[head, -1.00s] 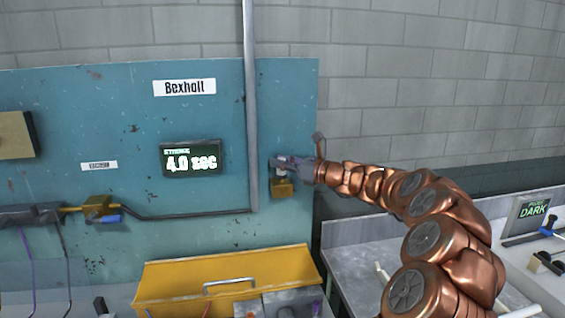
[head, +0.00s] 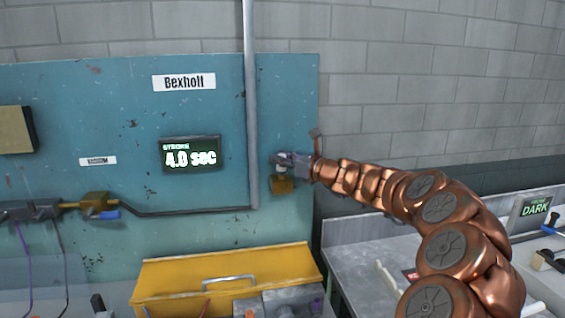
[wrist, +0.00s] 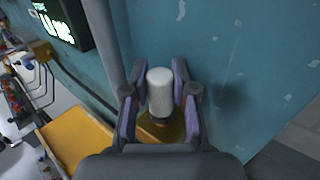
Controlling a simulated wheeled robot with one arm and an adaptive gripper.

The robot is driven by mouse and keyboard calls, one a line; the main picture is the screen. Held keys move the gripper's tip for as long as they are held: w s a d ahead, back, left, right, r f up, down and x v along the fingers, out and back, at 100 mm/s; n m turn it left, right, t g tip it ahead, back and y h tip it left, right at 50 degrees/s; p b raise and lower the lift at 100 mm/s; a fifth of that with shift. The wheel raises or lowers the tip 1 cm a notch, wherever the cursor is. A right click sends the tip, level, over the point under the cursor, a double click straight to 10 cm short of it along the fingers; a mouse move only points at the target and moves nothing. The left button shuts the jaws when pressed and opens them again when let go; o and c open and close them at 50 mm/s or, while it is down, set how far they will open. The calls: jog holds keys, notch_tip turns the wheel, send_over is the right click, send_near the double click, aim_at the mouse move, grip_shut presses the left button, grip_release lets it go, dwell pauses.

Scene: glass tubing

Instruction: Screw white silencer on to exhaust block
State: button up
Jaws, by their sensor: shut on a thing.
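The white silencer (wrist: 160,92) stands upright between my gripper's purple-padded fingers in the wrist view. My gripper (wrist: 160,104) is shut on it. The brass-coloured exhaust block (wrist: 165,127) is directly below the silencer, and the silencer's lower end meets it in this view. I cannot see whether the threads are engaged. In the head view my gripper (head: 284,160) is against the teal panel, just above the exhaust block (head: 282,185). Only a small pale bit of the silencer shows there, and the fingers hide most of it.
A grey vertical pipe (head: 251,110) runs close to the left of my gripper. A display (head: 190,154) reads 4.0 sec on the teal panel (head: 150,120). A yellow toolbox (head: 170,282) stands below. A grey bench (head: 350,265) is at right.

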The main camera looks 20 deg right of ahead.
jog(key=shift+r+m+t+h+b, duration=0.1)
jog(key=shift+m+t+h+b, duration=0.5)
jog(key=shift+m+h+b, duration=0.65)
jog(key=shift+n+b, duration=0.25)
jog(key=shift+b, duration=0.05)
jog(key=o, duration=0.9)
jog(key=shift+n+g+y+p, duration=0.4)
jog(key=shift+n+y+p, duration=0.3)
jog(key=shift+p, duration=1.3)
jog(key=n+g+y+p, duration=0.1)
jog(key=n+y+p, duration=0.1)
jog(key=p, duration=0.4)
jog(key=shift+g+y, duration=0.3)
jog(key=shift+y, duration=0.35)
